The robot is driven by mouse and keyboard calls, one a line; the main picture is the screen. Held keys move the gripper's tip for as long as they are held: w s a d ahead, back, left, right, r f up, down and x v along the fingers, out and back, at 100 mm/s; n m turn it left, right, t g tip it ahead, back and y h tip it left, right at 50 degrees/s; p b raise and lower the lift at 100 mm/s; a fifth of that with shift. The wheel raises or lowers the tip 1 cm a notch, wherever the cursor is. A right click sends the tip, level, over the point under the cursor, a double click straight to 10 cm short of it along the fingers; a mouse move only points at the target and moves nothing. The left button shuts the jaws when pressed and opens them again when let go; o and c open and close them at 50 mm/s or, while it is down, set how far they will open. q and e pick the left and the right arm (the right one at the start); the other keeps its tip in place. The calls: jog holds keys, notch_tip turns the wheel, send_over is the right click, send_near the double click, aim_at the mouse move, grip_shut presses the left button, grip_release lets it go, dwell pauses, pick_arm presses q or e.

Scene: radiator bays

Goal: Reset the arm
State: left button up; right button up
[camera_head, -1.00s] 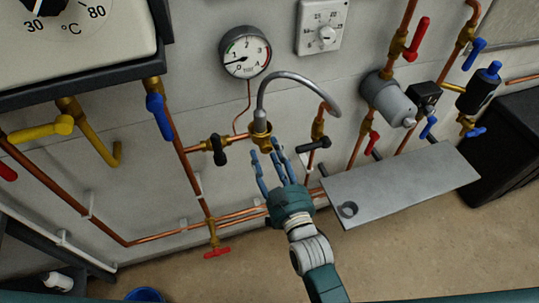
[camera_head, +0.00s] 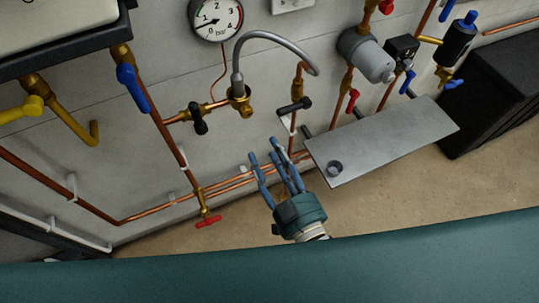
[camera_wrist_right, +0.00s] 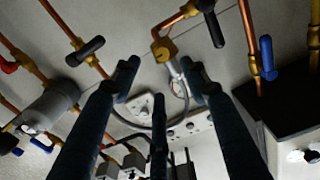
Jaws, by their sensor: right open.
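My right gripper (camera_head: 276,170) is in the middle of the head view, in front of the pipework and left of the metal shelf. Its blue fingers point up and are apart, with nothing between them. In the right wrist view the fingers (camera_wrist_right: 160,85) are spread and empty, with the brass fitting (camera_wrist_right: 166,50) and grey hose seen beyond the gap. My left gripper is not in view.
A metal shelf (camera_head: 385,138) with a small ring on it juts out to the right. A grey flexible hose (camera_head: 275,35) arches from a brass valve above the gripper. A pressure gauge (camera_head: 215,18), a red-handled valve (camera_head: 208,221) and a black box (camera_head: 505,90) are nearby.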

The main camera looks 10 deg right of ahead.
dwell(0.4)
jog(key=s+d+f+g+h+b, duration=0.1)
jog(key=s+d+f+g, duration=0.15)
jog(key=f, duration=1.05)
jog(key=s+d+f+g+h+b, duration=0.1)
jog(key=s+f+g, duration=0.2)
jog(key=f, duration=0.9)
jog(key=s+d+f+g+b, duration=0.1)
jog(key=s+f+g, duration=0.2)
jog(key=f, duration=1)
jog(key=s+d+f+g+h, duration=0.1)
jog(key=s+d+f+g, duration=0.1)
jog(key=s+d+f, duration=0.3)
jog(key=s+d+f+g+h+b, duration=0.1)
jog(key=s+d+f+g, duration=0.2)
jog(key=s+f, duration=0.6)
jog(key=s+d+f+m+g+h+b, duration=0.1)
jog(key=s+d+f+g, duration=0.1)
jog(key=s+d+f, duration=0.5)
jog(key=s, duration=0.3)
jog(key=shift+s+f+g+h, duration=0.3)
jog(key=shift+f+g, duration=0.05)
jog(key=shift+o, duration=0.2)
